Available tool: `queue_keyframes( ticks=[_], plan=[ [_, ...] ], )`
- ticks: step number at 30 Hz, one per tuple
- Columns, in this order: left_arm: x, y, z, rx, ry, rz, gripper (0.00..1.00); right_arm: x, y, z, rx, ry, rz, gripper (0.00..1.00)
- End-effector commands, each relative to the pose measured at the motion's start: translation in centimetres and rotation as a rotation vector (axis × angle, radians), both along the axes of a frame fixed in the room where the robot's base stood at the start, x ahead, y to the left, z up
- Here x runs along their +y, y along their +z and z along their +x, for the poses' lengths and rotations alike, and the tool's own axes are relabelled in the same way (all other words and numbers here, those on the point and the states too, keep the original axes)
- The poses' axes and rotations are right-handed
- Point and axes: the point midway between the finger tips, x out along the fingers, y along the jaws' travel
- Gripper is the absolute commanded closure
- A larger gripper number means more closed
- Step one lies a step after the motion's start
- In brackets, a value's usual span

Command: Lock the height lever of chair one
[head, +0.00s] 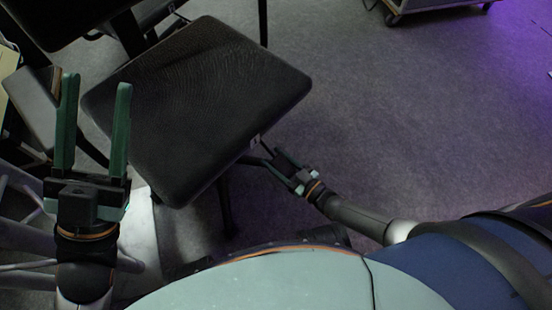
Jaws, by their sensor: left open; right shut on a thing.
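A chair with a black padded seat (195,105) fills the upper left of the head view, seen from above. My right gripper (270,163) is low beside that edge, shut on what looks like the chair's dark height lever, close under the seat. The lever is mostly hidden by the fingers and the seat, so its position cannot be told. My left gripper (97,86) is open and empty, with its green fingers pointing up the picture, left of the seat.
A black backrest (60,15) is at the top left. Grey metal tubes (22,235) stand at the lower left. A wheeled case (430,5) is at the top right. The grey carpet (410,120) to the right is clear.

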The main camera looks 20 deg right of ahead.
Motion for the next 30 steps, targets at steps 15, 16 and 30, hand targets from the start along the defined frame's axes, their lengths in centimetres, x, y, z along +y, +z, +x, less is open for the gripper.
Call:
queue_keyframes(
  ticks=[15, 16, 30],
  plan=[
    [0.0, 0.0, 0.0, 0.001, 0.001, 0.000, 0.50, 0.0, 0.0, 0.0, 0.000, 0.000, 0.000, 1.00],
    [0.0, 0.0, 0.0, 0.001, 0.001, 0.000, 0.50, 0.0, 0.0, 0.0, 0.000, 0.000, 0.000, 1.00],
    [0.4, 4.1, 0.0, -0.001, -0.007, -0.027, 0.50, -0.4, 2.0, -0.6, 0.071, 0.000, -0.043, 1.00]
  ],
)
